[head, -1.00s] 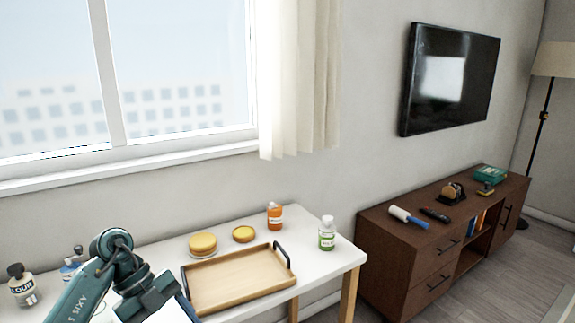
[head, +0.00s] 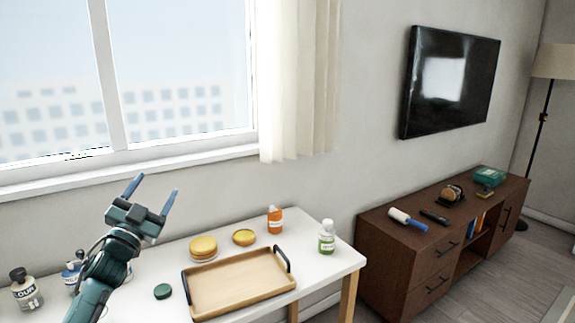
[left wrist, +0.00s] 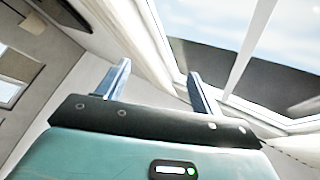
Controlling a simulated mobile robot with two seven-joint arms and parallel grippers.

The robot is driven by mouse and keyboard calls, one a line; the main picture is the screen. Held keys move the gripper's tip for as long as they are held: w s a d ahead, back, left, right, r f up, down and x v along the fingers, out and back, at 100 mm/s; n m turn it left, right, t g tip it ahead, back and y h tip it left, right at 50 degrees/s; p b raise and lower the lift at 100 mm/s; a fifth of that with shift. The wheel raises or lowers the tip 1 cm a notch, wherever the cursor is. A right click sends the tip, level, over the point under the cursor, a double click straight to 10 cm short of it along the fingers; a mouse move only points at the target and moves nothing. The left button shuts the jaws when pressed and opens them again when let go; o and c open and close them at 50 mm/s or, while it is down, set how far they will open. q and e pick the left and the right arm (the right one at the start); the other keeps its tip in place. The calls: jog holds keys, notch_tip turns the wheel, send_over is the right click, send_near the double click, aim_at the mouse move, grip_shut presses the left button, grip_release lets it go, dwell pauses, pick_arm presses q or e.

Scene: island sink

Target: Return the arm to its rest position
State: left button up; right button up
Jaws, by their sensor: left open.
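My left gripper (head: 151,190) is raised above the left part of the white table in the head view, with its fingers pointing up toward the window. Its two blue-grey fingers are spread apart with nothing between them. In the left wrist view the same gripper (left wrist: 158,82) shows both fingers apart, with the curtain and window beyond. My right gripper is not in view.
A brown cabinet (head: 400,262) stands right.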

pick_arm(q)
jog(key=w+a+f+n+g+y, duration=0.1)
jog(key=a+f+n+g+y, duration=0.15)
jog(key=f, duration=0.35)
jog(key=a+f+n+g+y, duration=0.2)
jog(key=f+n+g+y, duration=0.15)
jog(key=f, duration=0.25)
jog(key=s+d+f+g+h, duration=0.1)
jog(key=s+d+f, duration=0.4)
jog(key=s+f, duration=0.2)
jog(key=s+d+f+g+h, duration=0.1)
jog(key=s+d+f, duration=0.5)
jog(key=s, duration=0.6)
jog(key=s+d+f+g+h, duration=0.1)
jog(key=s+d+f+g, duration=0.1)
jog(key=s+d+f, duration=0.3)
jog(key=s+f, duration=0.4)
jog(key=f, duration=0.1)
jog(key=shift+s+d+h, duration=0.15)
jog(key=shift+d+h, duration=0.15)
jog(key=shift+h, duration=0.1)
jog(key=s+d, duration=0.1)
jog(key=s, duration=0.2)
jog(key=s+d+g, duration=0.1)
jog(key=s, duration=0.2)
jog(key=s+d+f+g, duration=0.1)
jog(key=s, duration=0.3)
jog(key=shift+s+d+h, duration=0.1)
jog(key=shift+d+h, duration=0.2)
jog(key=shift+h, duration=0.1)
